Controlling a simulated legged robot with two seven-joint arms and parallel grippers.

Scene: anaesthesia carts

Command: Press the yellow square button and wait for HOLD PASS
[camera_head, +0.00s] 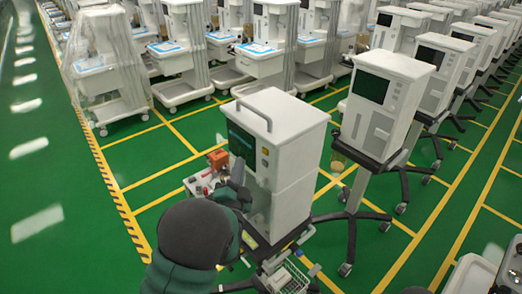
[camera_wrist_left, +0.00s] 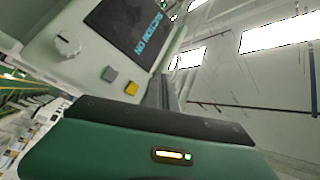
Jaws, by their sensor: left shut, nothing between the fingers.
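The yellow square button (camera_wrist_left: 131,88) shows in the left wrist view on the white front panel of a machine, beside a grey square button (camera_wrist_left: 109,74). In the head view the machine (camera_head: 288,165) is a tall white cabinet with a handle on top, and its yellow button (camera_head: 265,151) is tiny. My left gripper (camera_head: 237,172) is shut and empty, close to the machine's front. In the left wrist view its fingers (camera_wrist_left: 163,88) stand just right of the yellow button, with a gap in the picture. Contact cannot be told. My right gripper is not in view.
The panel screen (camera_wrist_left: 128,28) reads "SUCTION ON", and a white knob (camera_wrist_left: 68,44) sits left of it. An orange item (camera_head: 218,158) is beside my left gripper. Another cart (camera_head: 380,110) stands close at right. Green floor is open at left.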

